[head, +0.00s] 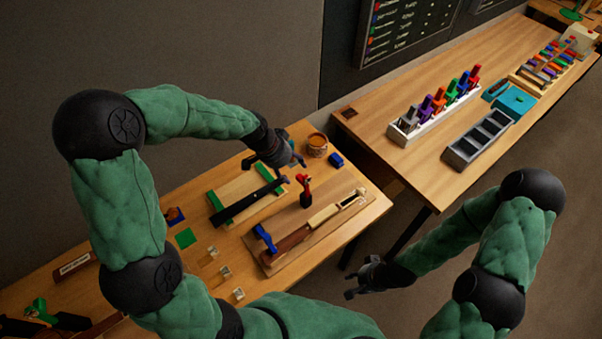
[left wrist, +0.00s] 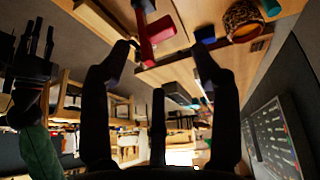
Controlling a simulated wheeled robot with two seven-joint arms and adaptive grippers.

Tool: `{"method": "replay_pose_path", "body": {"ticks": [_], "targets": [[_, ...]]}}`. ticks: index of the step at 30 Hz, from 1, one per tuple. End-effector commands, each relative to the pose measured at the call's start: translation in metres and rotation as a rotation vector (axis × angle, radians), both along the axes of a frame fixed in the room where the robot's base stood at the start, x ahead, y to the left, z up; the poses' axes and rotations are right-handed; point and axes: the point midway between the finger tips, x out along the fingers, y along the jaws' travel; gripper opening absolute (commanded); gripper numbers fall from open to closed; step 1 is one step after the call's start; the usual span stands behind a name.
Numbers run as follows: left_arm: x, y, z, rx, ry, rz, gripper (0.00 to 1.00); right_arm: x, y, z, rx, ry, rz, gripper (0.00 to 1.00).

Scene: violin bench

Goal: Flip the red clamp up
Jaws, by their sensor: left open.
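My left gripper (head: 298,160) is open and empty, above and slightly behind the clamp. In the left wrist view the red clamp (left wrist: 153,30) shows at the top, beyond and between the spread fingertips of my left gripper (left wrist: 163,48). No contact shows, and the clamp's top is cut off there. My right gripper (head: 362,278) is open and empty, off the bench's front right edge.
A blue clamp (head: 264,236) and a violin neck (head: 322,214) are on the board (head: 366,199). A dark bar (head: 245,203) lies left of the red clamp. A round patterned cup (head: 317,148) and a blue block (head: 337,159) stand behind it.

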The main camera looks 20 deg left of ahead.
Motion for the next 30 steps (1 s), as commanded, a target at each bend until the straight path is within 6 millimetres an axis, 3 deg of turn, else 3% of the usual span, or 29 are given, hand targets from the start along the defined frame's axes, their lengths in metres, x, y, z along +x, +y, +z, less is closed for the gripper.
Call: {"method": "replay_pose_path", "body": {"ticks": [6,12,26,30], "targets": [[0.009,-0.013,-0.039,0.0,0.004,-0.001,0.63,0.001,0.0,-0.002,0.0,-0.002,-0.001,0.4],[0.016,-0.021,-0.063,0.0,0.002,-0.001,0.63,0.001,0.0,-0.002,0.0,-0.002,-0.001,0.4],[0.02,-0.025,-0.074,0.001,-0.001,0.0,0.63,0.001,0.0,-0.002,0.0,-0.002,-0.001,0.4],[0.02,-0.025,-0.074,0.001,-0.001,0.0,0.29,0.001,0.0,-0.002,0.0,-0.002,-0.001,0.4]]}}
